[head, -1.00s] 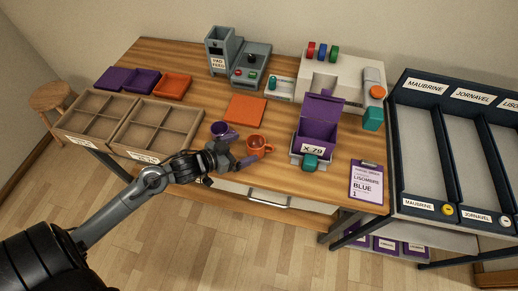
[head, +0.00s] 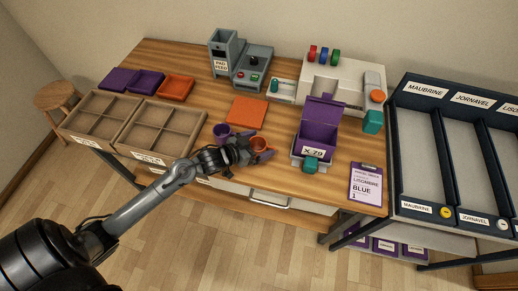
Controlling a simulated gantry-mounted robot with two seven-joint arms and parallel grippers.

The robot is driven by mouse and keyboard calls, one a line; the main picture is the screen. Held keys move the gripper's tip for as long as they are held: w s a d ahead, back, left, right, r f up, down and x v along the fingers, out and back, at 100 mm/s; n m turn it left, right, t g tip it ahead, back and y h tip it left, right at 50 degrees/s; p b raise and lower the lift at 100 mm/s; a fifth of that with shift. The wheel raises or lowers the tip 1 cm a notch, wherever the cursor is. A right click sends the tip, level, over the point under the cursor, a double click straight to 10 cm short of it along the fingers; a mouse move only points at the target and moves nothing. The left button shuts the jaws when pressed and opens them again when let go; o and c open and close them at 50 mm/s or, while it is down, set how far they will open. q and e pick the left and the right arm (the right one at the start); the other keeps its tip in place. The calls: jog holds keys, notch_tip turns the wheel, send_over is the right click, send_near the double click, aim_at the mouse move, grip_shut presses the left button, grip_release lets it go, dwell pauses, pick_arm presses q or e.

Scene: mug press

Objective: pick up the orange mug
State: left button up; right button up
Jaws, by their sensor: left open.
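The orange mug (head: 259,143) stands on the wooden table near its front edge, partly hidden by my left gripper. My left gripper (head: 262,152) is open at the mug, with its fingertips around or right beside the mug's front; I cannot tell whether they touch it. A purple mug (head: 222,132) stands just to the left, also partly hidden by the gripper. My right gripper is not in view.
An orange pad (head: 247,112) lies behind the mugs. A purple box (head: 318,135) marked X 79 stands to the right. Wooden divided trays (head: 158,132) are at the left. A purple clipboard (head: 366,184) lies at the front right.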

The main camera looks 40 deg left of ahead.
pick_arm(q)
jog(key=c, duration=1.2)
jog(key=shift+r, duration=0.15)
